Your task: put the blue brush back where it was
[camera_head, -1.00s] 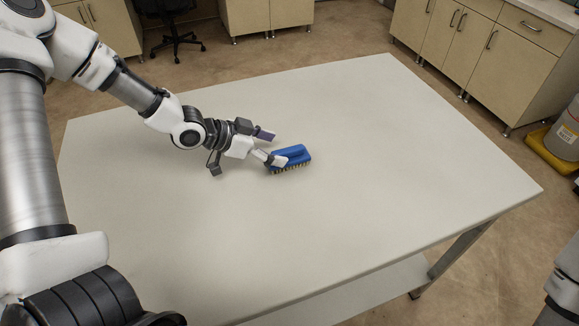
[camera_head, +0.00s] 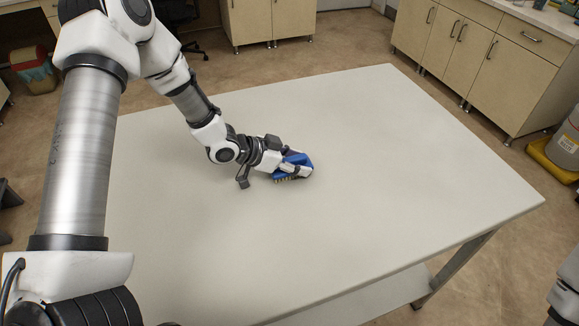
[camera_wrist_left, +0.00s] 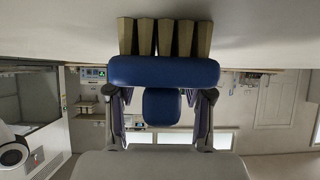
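The blue brush (camera_head: 296,159) is near the middle of the white table (camera_head: 400,150), bristles down, apparently resting on the top. My left gripper (camera_head: 300,168) is at the brush and covers part of it. In the left wrist view, which is upside down, the blue brush (camera_wrist_left: 165,71) shows its bristles at the top and its handle block in the middle. The left gripper's fingers (camera_wrist_left: 162,115) stand on either side of the handle, with a visible gap on each side, so it looks open. My right gripper is out of view.
The table top around the brush is bare. Beige cabinets (camera_head: 480,50) stand behind and to the right. A yellow tray (camera_head: 548,160) with a container (camera_head: 568,140) is on the floor at the right.

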